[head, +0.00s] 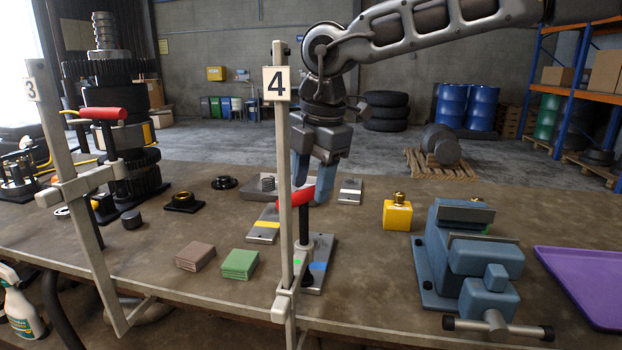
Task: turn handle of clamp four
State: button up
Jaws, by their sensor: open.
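Clamp four, marked by a white "4" sign (277,84), has a pale upright post (285,225) at the table's front edge. Its red handle (296,197) lies across the top of a dark screw, partly hidden by the post. My gripper (312,180) is open and points down just above the handle, with its blue fingers apart. The right finger reaches down beside the handle's right end; the left finger is partly behind the post. I cannot tell whether either finger touches the handle.
Clamp three, with a red handle (103,113), stands at left. A blue vise (466,255), a yellow bottle (397,213) and a purple tray (585,280) are at right. Green pads (239,264) and brown pads (195,256) lie left of clamp four's post.

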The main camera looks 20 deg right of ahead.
jog(key=shift+a+f, duration=0.1)
jog(key=shift+f, duration=0.3)
jog(key=shift+c, duration=0.3)
grip_shut()
